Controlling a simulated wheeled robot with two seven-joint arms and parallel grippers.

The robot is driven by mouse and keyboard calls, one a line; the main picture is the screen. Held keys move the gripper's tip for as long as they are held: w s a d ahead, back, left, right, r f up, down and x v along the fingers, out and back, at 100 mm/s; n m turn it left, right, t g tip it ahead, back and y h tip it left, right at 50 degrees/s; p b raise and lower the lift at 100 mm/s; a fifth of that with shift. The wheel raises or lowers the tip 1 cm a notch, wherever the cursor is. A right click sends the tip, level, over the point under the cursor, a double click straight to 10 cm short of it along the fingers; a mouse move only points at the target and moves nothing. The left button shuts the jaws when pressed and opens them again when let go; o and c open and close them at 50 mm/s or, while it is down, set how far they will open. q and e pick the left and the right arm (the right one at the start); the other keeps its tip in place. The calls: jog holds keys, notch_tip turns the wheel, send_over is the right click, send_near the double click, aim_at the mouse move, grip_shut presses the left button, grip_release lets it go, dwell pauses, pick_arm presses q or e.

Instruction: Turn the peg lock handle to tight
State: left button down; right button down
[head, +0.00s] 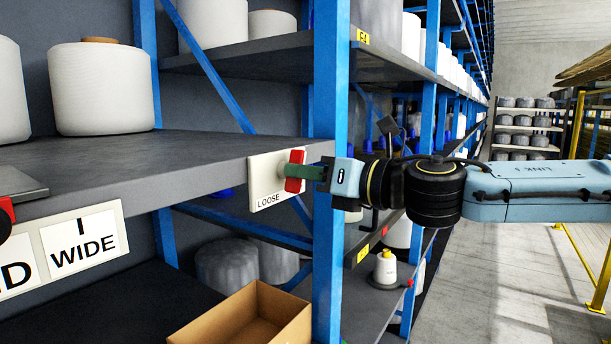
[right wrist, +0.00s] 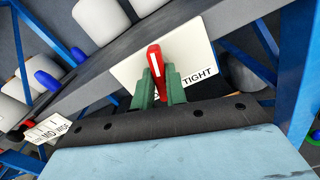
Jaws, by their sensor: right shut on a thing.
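The red peg lock handle (head: 294,171) sits on a cream plate (head: 262,185) fixed to the shelf edge beside a blue post. The word LOOSE shows at the plate's lower left in the head view. My right gripper (head: 306,171) reaches in from the right and its green fingers are shut on the handle. In the right wrist view the handle (right wrist: 154,60), with a white line on it, stands between the two green fingers (right wrist: 160,88). The word TIGHT shows on the plate (right wrist: 190,57) just right of them; other lettering is hidden. My left gripper is not in view.
A blue post (head: 328,250) stands close to my right gripper. White bobbins (head: 100,88) stand on the shelf. A WIDE sign (head: 84,243) is at the left. An open cardboard box (head: 245,318) lies below the plate. The aisle floor (head: 500,290) at right is clear.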

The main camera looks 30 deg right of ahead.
jog(key=m, duration=1.1)
jog(key=shift+m, duration=0.5)
jog(key=c, duration=1.4)
grip_release()
jog(key=shift+c, duration=0.2)
jog(key=shift+s+d, duration=0.1)
jog(key=b+v, duration=0.6)
jog(key=v, duration=0.7)
